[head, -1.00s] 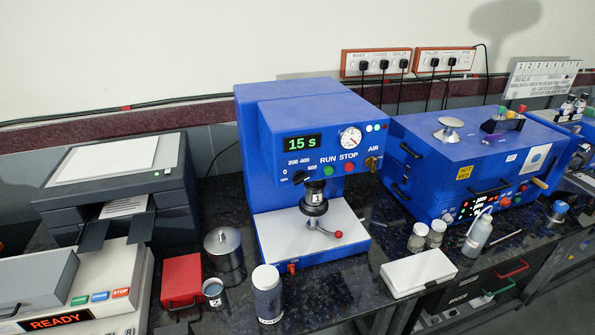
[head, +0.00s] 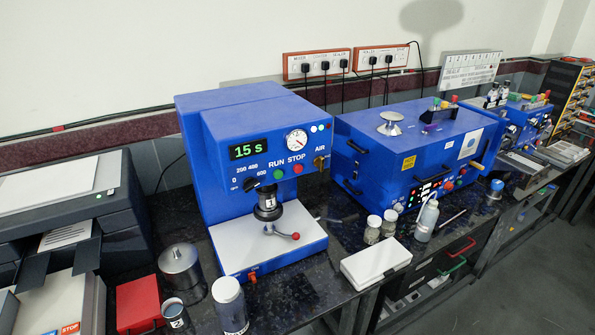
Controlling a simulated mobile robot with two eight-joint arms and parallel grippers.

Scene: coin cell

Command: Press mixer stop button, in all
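The mixer (head: 255,170) is a blue machine on the dark bench, left of centre in the head view. Its display (head: 249,149) reads 15 S in green. The red STOP button (head: 298,169) is on its front panel, to the right of the green RUN button (head: 279,174). A black dial (head: 252,185) sits to their left, and a round gauge (head: 297,140) is above STOP. Under the head, a dark cup-like part stands over the white base plate (head: 240,243), with a red-knobbed lever (head: 295,236) beside it. Neither of my grippers is in view.
A blue oven-like machine (head: 390,150) stands to the right. A white box (head: 376,261), small jars (head: 388,222) and a wash bottle (head: 427,220) are in front of it. A clear jar (head: 229,304), metal pot (head: 179,266) and red box (head: 138,304) lie front left.

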